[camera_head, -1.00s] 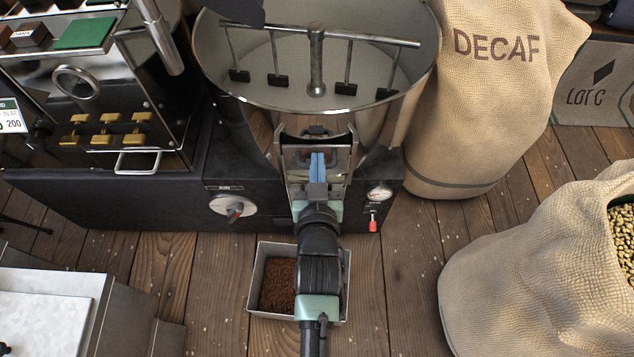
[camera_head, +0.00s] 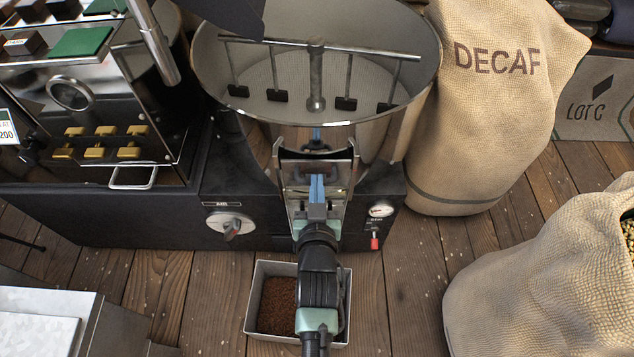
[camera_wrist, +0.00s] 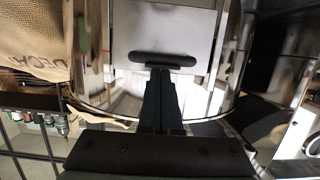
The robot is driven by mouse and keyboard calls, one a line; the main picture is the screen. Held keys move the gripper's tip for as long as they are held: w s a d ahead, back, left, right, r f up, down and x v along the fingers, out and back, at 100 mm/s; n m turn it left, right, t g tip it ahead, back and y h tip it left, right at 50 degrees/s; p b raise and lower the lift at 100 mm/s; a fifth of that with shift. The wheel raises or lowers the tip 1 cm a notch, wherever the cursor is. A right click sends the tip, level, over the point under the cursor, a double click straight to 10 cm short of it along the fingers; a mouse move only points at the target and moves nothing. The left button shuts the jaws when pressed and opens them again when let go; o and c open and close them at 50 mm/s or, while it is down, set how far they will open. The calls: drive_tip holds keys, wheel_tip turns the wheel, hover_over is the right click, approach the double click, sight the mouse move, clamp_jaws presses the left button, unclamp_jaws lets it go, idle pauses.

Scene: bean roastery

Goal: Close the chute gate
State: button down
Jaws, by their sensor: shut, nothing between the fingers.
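My gripper (camera_head: 317,185) is shut and empty in front of the chute. In the wrist view its fingertips (camera_wrist: 160,72) overlap the slot; I cannot tell whether they touch the plate.
A metal bin (camera_head: 256,300) with brown grounds sits on the floor below, partly behind my arm. A round knob (camera_head: 230,226) and a gauge with a red-tipped lever (camera_head: 375,238) flank the chute. The DECAF sack (camera_head: 490,110) and another sack (camera_head: 540,275) stand at right.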

wheel_tip(320, 180, down, 5)
drive_tip(key=b, duration=0.2)
drive_tip(key=shift+f+b, duration=0.2)
drive_tip(key=shift+b, duration=0.2)
drive_tip(key=shift+r, duration=0.1)
